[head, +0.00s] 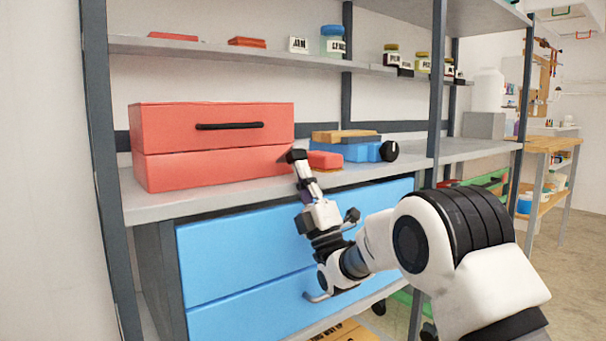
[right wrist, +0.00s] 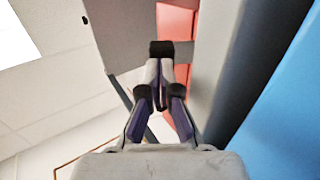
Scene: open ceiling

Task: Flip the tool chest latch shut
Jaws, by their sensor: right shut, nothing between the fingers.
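The tool chest (head: 215,167) is a red box with a black handle (head: 230,126), standing on the grey shelf at the left. A seam divides its upper and lower parts. I cannot make out a latch on it. My right gripper (head: 297,156) is shut and empty, with its tips at the chest's front right corner; I cannot tell whether they touch it. In the right wrist view the shut gripper (right wrist: 161,50) points up past the shelf edge, with the red chest (right wrist: 175,20) behind its tips. My left gripper is not in view.
A small red block (head: 326,160) and a blue case (head: 345,151) with a wooden piece on top stand right of the chest. Blue drawers (head: 290,250) lie under the grey shelf (head: 220,196). Jars line the upper shelf. A dark post (head: 98,130) stands at the left.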

